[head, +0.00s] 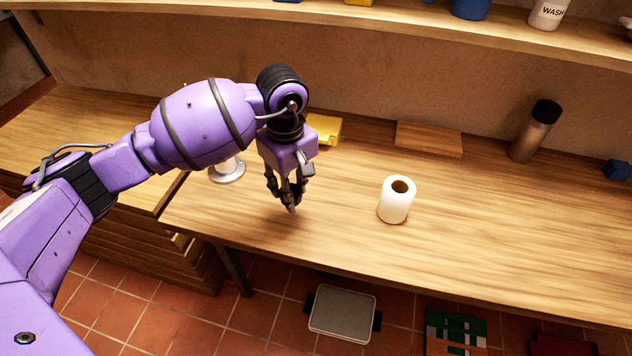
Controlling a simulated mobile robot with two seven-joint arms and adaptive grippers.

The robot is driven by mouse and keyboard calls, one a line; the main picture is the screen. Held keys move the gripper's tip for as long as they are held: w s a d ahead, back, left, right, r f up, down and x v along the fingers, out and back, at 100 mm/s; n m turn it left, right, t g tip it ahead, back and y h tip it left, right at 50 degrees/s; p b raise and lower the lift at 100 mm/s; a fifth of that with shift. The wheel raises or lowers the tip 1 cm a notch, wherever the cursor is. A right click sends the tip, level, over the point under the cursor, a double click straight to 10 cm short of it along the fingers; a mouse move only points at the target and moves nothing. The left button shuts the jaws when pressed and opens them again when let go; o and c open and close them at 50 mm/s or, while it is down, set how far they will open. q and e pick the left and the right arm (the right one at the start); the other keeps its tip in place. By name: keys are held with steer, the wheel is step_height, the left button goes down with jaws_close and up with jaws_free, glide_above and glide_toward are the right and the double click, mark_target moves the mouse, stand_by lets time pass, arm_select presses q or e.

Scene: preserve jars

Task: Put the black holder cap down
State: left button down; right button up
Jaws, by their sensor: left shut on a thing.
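My left gripper (290,203) points down above the wooden worktop (480,240), left of the white roll. It is shut on a small dark thing, which I take to be the black holder cap; it is hard to tell apart from the dark fingers. A silver holder base (228,172) stands on the worktop to the left of the gripper, its upper part hidden behind my arm. The white paper roll (396,201) stands upright on the worktop, apart from the gripper. My right gripper is not in view.
A yellow item (326,129) lies behind the gripper. A wooden board (428,139), a steel flask (535,131) and a blue block (617,170) are along the back. The worktop right of the roll is clear. Its front edge runs below the gripper.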

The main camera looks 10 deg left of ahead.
mark_target(294, 189)
arm_select(q)
steer(key=w+f, duration=0.2)
steer(key=f, duration=0.1)
steer(key=w+f, duration=0.1)
steer(key=shift+w+a+f, duration=0.1)
steer(key=shift+a+f, duration=0.1)
steer(key=shift+a, duration=0.05)
steer(key=shift+f, duration=1.5)
steer(key=shift+f, duration=0.2)
steer(key=c, duration=1.3)
jaws_free()
steer(key=shift+r, duration=0.15)
step_height(294, 189, up, 12)
steer(key=shift+r, duration=0.1)
